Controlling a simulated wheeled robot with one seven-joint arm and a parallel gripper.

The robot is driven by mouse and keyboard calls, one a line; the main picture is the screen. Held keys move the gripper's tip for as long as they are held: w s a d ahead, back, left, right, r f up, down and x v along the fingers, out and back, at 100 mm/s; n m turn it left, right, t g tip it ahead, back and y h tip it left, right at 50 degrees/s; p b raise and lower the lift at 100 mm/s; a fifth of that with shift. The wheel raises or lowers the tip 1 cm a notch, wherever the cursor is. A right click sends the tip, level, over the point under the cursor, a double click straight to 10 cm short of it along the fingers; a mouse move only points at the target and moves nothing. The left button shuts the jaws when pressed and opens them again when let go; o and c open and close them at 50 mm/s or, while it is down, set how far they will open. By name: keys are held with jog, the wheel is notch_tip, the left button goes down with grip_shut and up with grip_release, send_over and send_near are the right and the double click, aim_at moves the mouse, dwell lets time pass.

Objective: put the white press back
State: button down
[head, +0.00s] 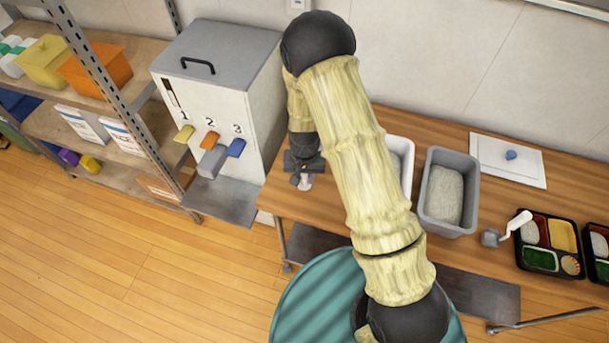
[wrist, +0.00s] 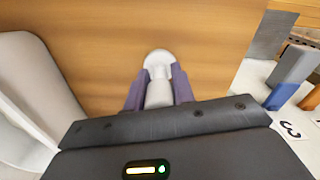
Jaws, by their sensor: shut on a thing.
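The white press (wrist: 158,92) is between the two purple fingers of my gripper (wrist: 158,88), which is shut on it. Its rounded white end points away from the wrist, over bare wooden table. In the head view my gripper (head: 304,178) is at the left end of the table, just right of the dispenser, with a small pale part of the press (head: 305,185) showing below it. I cannot tell whether the press touches the table.
The dispenser (head: 207,105) with numbered levers stands on the left. A white tub (head: 402,150), partly behind my arm, and a grey tub (head: 449,230) stand to the right. A white-handled scoop (head: 517,222) lies beside the bento tray (head: 549,275). A lid (head: 490,170) lies behind.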

jog(key=c, duration=1.2)
grip_release()
jog(key=shift+o, duration=0.2)
notch_tip(320, 180, up, 12)
jog(key=shift+r+b, duration=0.1)
jog(key=shift+b, duration=0.9)
jog(key=s+d+r+n+t, duration=0.1)
jog(key=s+d+r+t, duration=0.1)
jog(key=s+d+r, duration=0.7)
jog(key=s+d, duration=0.3)
jog(key=d, duration=0.1)
jog(key=shift+s+d+r+t, duration=0.2)
jog(key=shift+d+r+t, duration=0.05)
jog(key=shift+d+t, duration=0.05)
